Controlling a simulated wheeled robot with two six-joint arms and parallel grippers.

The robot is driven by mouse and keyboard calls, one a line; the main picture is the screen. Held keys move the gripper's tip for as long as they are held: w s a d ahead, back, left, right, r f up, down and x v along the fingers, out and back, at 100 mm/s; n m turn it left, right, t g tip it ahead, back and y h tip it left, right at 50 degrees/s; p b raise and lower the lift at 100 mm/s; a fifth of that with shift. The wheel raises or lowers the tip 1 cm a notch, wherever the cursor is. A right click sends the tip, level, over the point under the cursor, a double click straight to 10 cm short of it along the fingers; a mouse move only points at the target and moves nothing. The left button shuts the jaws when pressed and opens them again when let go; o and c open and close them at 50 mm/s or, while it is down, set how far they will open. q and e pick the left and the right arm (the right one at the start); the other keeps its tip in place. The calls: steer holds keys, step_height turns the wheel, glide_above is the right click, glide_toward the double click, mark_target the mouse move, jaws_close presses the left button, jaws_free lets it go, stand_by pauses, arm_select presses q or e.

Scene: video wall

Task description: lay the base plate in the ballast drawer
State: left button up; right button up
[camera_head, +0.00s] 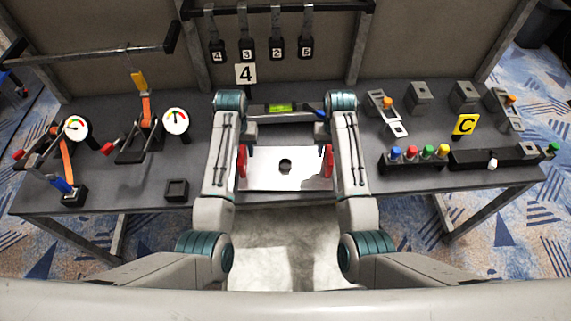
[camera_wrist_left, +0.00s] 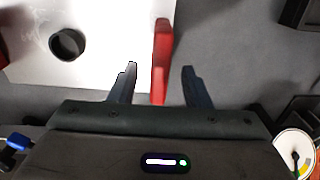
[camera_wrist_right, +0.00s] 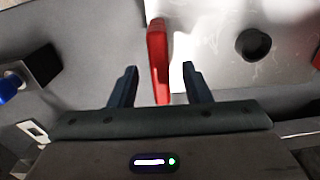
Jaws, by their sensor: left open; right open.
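The base plate (camera_head: 262,178) is a pale flat plate with a dark round hole in its middle and a red handle at each end. It lies on the bench between my forearms. In the left wrist view, a red handle (camera_wrist_left: 161,50) stands between the spread fingers of my left gripper (camera_wrist_left: 159,72). In the right wrist view, the other red handle (camera_wrist_right: 157,50) stands between the spread fingers of my right gripper (camera_wrist_right: 159,72). Both grippers are open.
A green level (camera_head: 280,107) sits behind the plate. Clamps and gauges (camera_head: 176,121) stand at left, with a small square block (camera_head: 176,190). Numbered tags (camera_head: 247,48) hang behind.

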arm_select(q)
steer(key=shift+f, duration=2.35)
arm_select(e)
steer(key=shift+f, duration=2.35)
arm_select(q)
jaws_close()
arm_select(e)
jaws_close()
arm_select(q)
steer(key=shift+w+r, duration=0.1)
steer(key=shift+r, duration=0.05)
arm_select(e)
steer(key=shift+w+r, duration=0.1)
steer(key=shift+r, duration=0.05)
